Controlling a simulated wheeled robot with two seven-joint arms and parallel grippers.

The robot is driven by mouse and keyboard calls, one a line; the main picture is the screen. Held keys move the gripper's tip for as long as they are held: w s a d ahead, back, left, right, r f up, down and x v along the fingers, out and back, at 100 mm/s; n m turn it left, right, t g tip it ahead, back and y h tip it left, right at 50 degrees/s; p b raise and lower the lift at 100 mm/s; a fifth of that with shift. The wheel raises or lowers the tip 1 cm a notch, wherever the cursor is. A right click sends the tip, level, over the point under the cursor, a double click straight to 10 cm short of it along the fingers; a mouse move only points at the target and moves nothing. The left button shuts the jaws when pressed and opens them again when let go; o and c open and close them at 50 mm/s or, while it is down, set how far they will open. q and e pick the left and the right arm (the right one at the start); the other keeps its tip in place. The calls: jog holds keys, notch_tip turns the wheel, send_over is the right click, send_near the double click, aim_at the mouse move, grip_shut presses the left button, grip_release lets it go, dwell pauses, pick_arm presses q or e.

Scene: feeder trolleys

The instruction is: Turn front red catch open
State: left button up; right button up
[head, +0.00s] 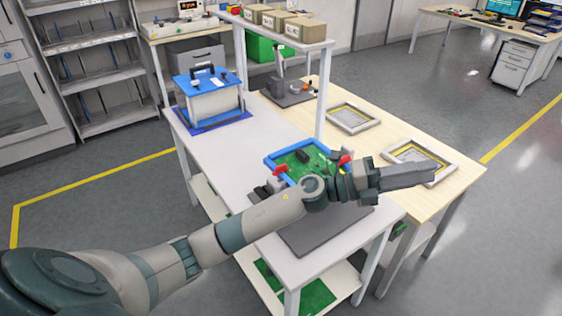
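A blue frame (284,152) holds a green circuit board (292,164) with dark parts on it, on the white table. One red catch (281,169) sits at the frame's left side and another red catch (345,160) at its right side, close to my wrist. I cannot tell whether either catch is turned open or closed. My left gripper (432,173) is to the right of the frame, pointing right, apart from both catches. Its fingers look side-on, so their opening is unclear. My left forearm hides the frame's near side. My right gripper is out of view.
A dark grey mat (310,236) lies at the table's near end. A blue-topped box (207,92) stands at the far left. Two framed trays (351,117) (443,172) lie on the wooden table. A shelf post (325,93) rises behind the frame.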

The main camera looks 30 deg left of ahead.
pick_arm(q)
jog(key=w+a+f+m+g+y, duration=0.2)
jog(key=a+f+m+g+y, duration=0.1)
jog(key=a+m+g+y, duration=0.3)
jog(key=w+a+f+m+g+y, duration=0.3)
jog(key=a+m+y, duration=0.15)
jog(key=a, duration=0.35)
jog(key=s+a+r+n+g+y, duration=0.1)
jog(key=a+r+y, duration=0.2)
jog(key=a, duration=0.9)
jog(key=a+r+n+g+y, duration=0.1)
jog(key=a+r+y, duration=0.3)
jog(key=a, duration=0.8)
jog(key=shift+s+r+y, duration=0.2)
jog(key=shift+s+y, duration=0.15)
jog(key=shift+s, duration=0.05)
jog(key=shift+f, duration=0.1)
